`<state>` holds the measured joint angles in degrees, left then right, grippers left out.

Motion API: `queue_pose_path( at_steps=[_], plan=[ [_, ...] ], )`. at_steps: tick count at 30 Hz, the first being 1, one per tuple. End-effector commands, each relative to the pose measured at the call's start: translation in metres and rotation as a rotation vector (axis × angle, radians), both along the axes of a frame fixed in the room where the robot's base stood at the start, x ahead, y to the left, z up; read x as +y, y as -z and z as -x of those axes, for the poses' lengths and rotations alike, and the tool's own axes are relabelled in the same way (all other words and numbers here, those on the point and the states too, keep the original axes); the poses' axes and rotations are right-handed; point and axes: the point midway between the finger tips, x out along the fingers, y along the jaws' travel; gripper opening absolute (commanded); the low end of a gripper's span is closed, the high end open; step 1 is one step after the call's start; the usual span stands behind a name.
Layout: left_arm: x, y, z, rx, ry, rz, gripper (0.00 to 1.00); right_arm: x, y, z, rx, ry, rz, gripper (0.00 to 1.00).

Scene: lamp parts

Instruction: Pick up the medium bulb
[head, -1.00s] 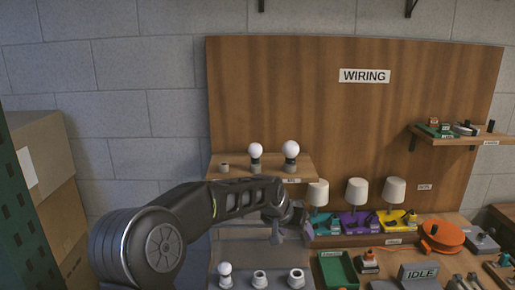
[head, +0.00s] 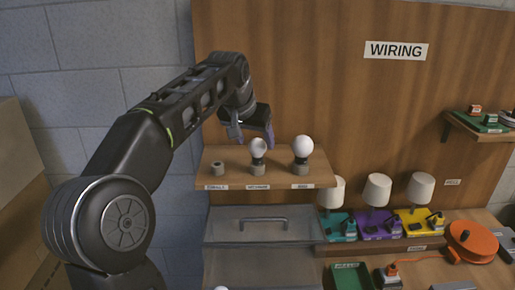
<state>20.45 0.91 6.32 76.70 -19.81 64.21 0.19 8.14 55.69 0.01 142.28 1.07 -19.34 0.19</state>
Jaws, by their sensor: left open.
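The medium bulb (head: 258,147), a round white globe on a dark base, stands upright in the middle holder of the wooden shelf (head: 318,178). My left gripper (head: 251,136) is open just above it, one finger up and to the left of the globe and the other close to its upper right. I cannot tell whether a finger touches it. A bigger white bulb (head: 302,147) stands in the holder to the right. The small holder (head: 217,169) at the left is empty. My right gripper is not in view.
A grey case (head: 220,230) with a handle is below the shelf. Three lamps with white shades, on teal (head: 338,226), purple (head: 374,224) and yellow (head: 415,221) bases, stand to the lower right. An orange reel (head: 472,240) sits farther right.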

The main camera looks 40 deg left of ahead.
Motion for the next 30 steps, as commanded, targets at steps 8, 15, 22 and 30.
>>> queue_pose_path(
  at_steps=[8,15,22,30],
  plan=[
    [0.000,0.004,-0.002,0.000,0.001,0.001,0.66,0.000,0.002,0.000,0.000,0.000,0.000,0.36],
    [0.004,0.023,-0.014,-0.001,0.001,0.000,0.66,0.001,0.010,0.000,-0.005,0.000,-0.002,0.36],
    [0.004,0.022,-0.014,-0.001,0.001,0.000,0.66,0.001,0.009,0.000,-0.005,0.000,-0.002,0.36],
    [0.008,0.043,-0.024,0.002,0.001,0.001,0.66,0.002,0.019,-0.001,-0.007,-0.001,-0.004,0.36]
  ],
)
